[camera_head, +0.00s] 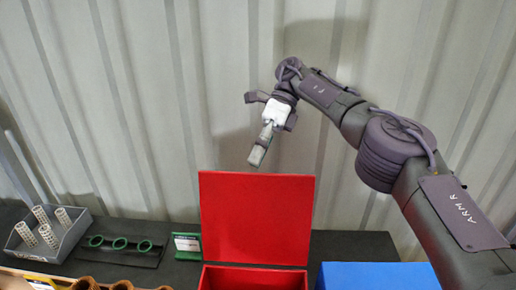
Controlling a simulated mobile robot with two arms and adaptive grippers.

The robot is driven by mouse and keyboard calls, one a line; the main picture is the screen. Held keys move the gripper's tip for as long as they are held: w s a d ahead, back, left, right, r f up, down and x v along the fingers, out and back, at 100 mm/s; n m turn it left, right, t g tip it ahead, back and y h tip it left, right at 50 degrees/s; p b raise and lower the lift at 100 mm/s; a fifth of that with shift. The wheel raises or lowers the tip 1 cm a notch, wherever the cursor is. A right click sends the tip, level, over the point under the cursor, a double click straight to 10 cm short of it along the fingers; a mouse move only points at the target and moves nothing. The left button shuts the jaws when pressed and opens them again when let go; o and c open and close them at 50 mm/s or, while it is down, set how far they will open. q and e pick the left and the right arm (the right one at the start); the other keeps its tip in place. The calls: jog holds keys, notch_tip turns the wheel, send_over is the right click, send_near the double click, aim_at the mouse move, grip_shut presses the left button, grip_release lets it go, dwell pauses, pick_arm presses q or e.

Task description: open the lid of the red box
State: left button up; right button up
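The red box (253,278) stands at the front centre of the dark table, cut off by the bottom edge of the view. Its red lid (257,218) stands up, about vertical, at the back of the box, and part of the red interior shows below it. My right gripper (258,156) hangs above the lid's top edge, pointing down and slightly left, apart from the lid in the picture. Its fingers overlap in this view, so their gap cannot be made out. I see nothing held in it. My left gripper is not in view.
A blue box (378,276) stands right of the red box. At left are a grey bin (72,237) with several white perforated cartridges, a dark holder with green rings (120,244), and a green-and-white item (187,243). Brown cylindrical things (85,284) show at bottom left. A corrugated wall stands behind.

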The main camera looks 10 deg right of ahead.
jog(key=shift+r, duration=0.95)
